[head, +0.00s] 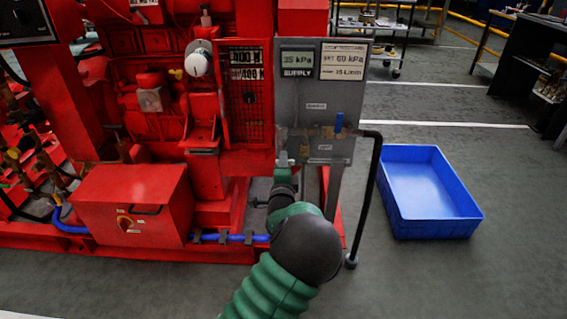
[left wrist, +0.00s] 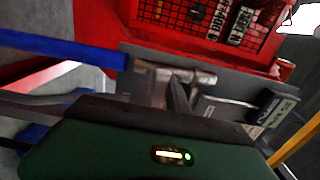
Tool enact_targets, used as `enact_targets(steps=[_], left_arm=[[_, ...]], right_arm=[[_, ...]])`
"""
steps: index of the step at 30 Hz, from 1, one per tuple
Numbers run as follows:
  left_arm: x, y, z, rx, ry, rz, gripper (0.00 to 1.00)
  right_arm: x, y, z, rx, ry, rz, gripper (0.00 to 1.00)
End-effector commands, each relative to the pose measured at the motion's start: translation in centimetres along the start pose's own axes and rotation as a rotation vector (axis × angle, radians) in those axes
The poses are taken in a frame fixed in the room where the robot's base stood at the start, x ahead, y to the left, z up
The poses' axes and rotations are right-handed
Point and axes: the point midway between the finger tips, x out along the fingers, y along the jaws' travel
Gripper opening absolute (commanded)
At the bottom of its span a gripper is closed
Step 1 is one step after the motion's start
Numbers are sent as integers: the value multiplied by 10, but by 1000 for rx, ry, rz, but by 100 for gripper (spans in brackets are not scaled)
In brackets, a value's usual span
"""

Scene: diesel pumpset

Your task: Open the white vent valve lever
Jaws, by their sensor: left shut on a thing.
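A small pale fitting, the white vent valve lever (head: 283,158), shows at the lower left of the grey panel (head: 313,90). My left gripper (head: 282,174) reaches up to it from below, its jaws shut on the lever. In the left wrist view the dark fingers (left wrist: 179,96) meet a pale metal piece (left wrist: 193,76) in front of the panel. The gripper hides much of the lever, so its exact angle is unclear. My right gripper is not in view.
A blue upright lever (head: 339,122) and a black hose (head: 367,200) are close on the right of the panel. The red pumpset (head: 110,130) fills the left. A blue crate (head: 440,226) stands on the floor at the right, with clear floor around it.

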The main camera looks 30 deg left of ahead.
Motion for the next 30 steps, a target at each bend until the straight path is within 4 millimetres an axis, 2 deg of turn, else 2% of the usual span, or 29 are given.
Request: enact_targets(steps=[11,17,30], left_arm=[[-1,5,2,-8,-5,10,0],[-1,10,3,-69,-5,11,0],[-2,34,-3,-423,-8,13,0]], right_arm=[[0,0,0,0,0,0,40],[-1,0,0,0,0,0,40],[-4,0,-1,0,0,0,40]])
